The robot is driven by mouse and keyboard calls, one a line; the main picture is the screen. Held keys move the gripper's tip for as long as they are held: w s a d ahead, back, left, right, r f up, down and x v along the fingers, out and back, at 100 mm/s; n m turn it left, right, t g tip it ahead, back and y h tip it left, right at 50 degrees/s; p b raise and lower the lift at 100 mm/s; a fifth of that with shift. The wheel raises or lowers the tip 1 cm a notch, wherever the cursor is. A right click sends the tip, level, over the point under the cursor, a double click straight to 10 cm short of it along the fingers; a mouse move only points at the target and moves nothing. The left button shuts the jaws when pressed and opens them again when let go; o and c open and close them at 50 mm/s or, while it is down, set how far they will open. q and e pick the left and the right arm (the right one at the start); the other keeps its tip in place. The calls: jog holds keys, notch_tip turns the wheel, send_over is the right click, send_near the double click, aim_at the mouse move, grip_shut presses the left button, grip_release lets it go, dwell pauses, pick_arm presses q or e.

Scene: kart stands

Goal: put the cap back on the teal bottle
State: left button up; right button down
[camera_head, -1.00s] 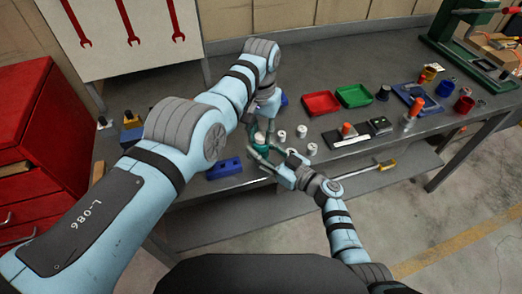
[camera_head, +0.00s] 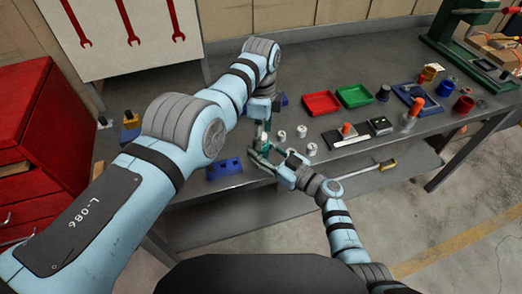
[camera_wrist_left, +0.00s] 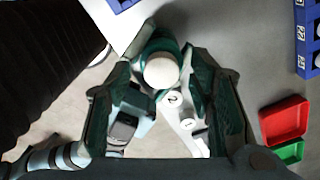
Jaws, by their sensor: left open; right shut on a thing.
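The teal bottle (camera_head: 264,152) stands near the table's front edge, partly hidden by fingers in the head view. A white round top, apparently the cap (camera_head: 265,138), is over it; the cap (camera_wrist_left: 161,71) hides most of the teal bottle (camera_wrist_left: 160,43) in the left wrist view. I cannot tell whether it is fully seated. My left gripper (camera_head: 262,121) is open above the bottle, with its fingers on either side of the cap in the wrist view (camera_wrist_left: 155,78). My right gripper (camera_head: 263,157) is shut on the bottle from the front right.
Several white cylinders, one of them here (camera_head: 301,131), stand close to the right of the bottle. A blue block with holes (camera_head: 224,169) lies to the left. A red tray (camera_head: 321,103) and a green tray (camera_head: 354,95) lie behind right.

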pick_arm(q)
notch_tip(320, 180, up, 7)
jog(key=shift+r, duration=0.15)
pick_arm(e)
jog(key=c, duration=1)
grip_release()
jog(key=shift+o, duration=0.2)
jog(key=v, duration=1.2)
jog(key=shift+f, duration=0.1)
